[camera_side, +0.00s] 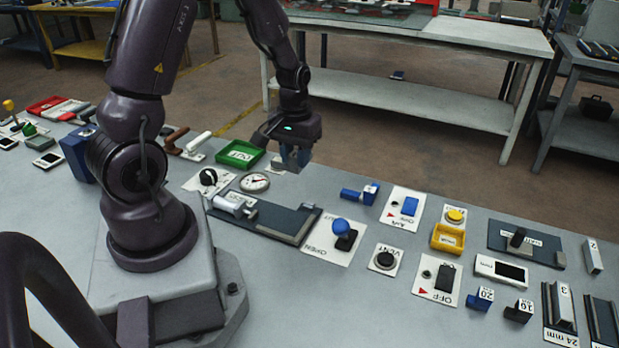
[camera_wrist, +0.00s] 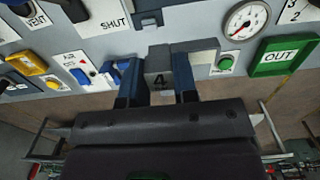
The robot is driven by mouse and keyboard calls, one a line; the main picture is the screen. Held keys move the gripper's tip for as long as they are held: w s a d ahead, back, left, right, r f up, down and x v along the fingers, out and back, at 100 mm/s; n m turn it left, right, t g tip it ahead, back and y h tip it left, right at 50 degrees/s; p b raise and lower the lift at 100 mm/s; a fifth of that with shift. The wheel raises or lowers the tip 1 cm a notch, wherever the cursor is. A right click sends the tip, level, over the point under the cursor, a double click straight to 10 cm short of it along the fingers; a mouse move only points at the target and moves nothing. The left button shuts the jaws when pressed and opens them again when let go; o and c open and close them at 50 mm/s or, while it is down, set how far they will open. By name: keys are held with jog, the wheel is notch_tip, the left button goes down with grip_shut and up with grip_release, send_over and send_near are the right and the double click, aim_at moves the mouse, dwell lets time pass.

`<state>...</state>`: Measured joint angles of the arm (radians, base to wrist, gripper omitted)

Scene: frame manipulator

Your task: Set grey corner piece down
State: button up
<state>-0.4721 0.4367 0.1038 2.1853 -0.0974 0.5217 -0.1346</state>
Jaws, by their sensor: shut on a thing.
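My gripper (camera_wrist: 157,88) has its two blue fingers closed on the grey corner piece (camera_wrist: 195,48) in the wrist view. In the side view my gripper (camera_side: 295,160) is at the far edge of the table, just right of the green OUT tray (camera_side: 240,153). There the fingers mostly hide the piece. I cannot tell whether it touches the table.
A round gauge (camera_side: 255,182) lies in front of the tray. A dark fixture plate (camera_side: 273,222) with grey metal parts is nearer my base. A blue handled block (camera_side: 360,193) and switch cards (camera_side: 402,207) stand to the right. Bare table lies between gripper and blue block.

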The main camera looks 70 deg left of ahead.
jog(key=w, duration=0.1)
jog(key=w+a+f, duration=0.2)
jog(key=shift+w+a+f, duration=0.1)
jog(key=shift+w+a, duration=0.15)
jog(key=shift+w, duration=0.15)
jog(key=w+a+f, duration=0.1)
jog(key=w+f, duration=0.1)
jog(key=f, duration=0.1)
jog(key=w+a+f, duration=0.1)
jog(key=w+f, duration=0.1)
jog(key=shift+a+f, duration=0.2)
jog(key=shift+a, duration=0.1)
jog(key=shift+w+a+f, duration=0.1)
jog(key=shift+w+f, duration=0.05)
jog(key=shift+f, duration=0.8)
jog(key=shift+w+f, duration=0.15)
jog(key=shift+f, duration=0.75)
jog(key=shift+f, duration=0.1)
jog(key=o, duration=0.9)
jog(key=shift+o, duration=0.2)
